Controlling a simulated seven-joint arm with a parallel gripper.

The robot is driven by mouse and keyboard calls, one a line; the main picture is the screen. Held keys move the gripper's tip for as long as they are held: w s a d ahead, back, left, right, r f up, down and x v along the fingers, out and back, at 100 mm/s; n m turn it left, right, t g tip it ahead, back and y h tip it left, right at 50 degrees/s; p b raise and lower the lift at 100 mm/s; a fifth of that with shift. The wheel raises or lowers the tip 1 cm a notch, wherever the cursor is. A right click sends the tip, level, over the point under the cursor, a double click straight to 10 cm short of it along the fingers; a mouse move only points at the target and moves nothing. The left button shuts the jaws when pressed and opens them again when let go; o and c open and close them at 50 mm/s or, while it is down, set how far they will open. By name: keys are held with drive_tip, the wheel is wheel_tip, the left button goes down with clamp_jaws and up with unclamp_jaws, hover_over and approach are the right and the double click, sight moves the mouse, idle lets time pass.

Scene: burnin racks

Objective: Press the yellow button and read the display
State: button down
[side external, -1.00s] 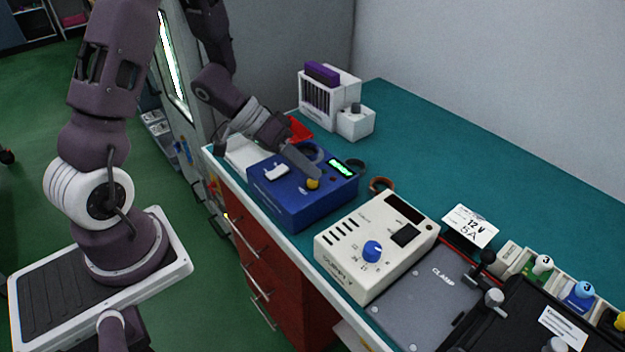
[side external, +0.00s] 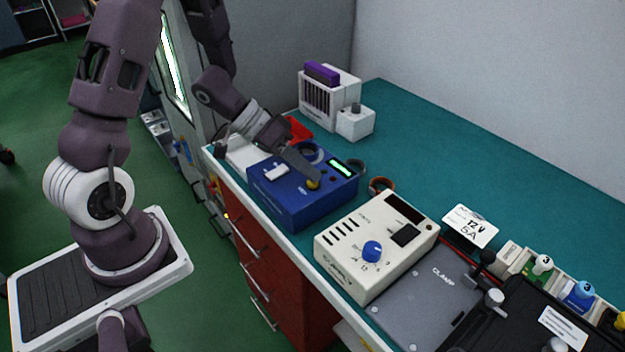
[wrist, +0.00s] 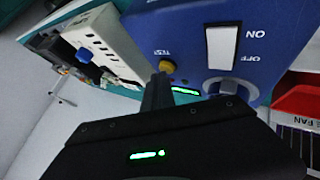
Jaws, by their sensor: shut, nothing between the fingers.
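The blue box (side external: 292,207) stands at the bench's left front, with a yellow button (side external: 313,184) on its top. My gripper (side external: 318,180) is shut and empty, its fingertips at the yellow button. In the wrist view the fingertips (wrist: 160,78) overlap the lower edge of the yellow button (wrist: 167,65), labelled TEST; I cannot tell how far it is pressed. The display (side external: 341,168) behind the button is lit green, but its characters are too small to read. In the wrist view the display (wrist: 186,91) is partly hidden behind the fingers.
A white ON/OFF switch (wrist: 221,46) is on the blue box. A cream box with a blue knob (side external: 372,251) stands to the right, beside a grey clamp plate (side external: 420,300). A white rack (side external: 330,95) is behind. The teal bench top is clear at the back right.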

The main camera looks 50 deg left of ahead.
sight(307, 181)
drive_tip(key=shift+r, duration=0.7)
drive_tip(key=shift+r, duration=2.55)
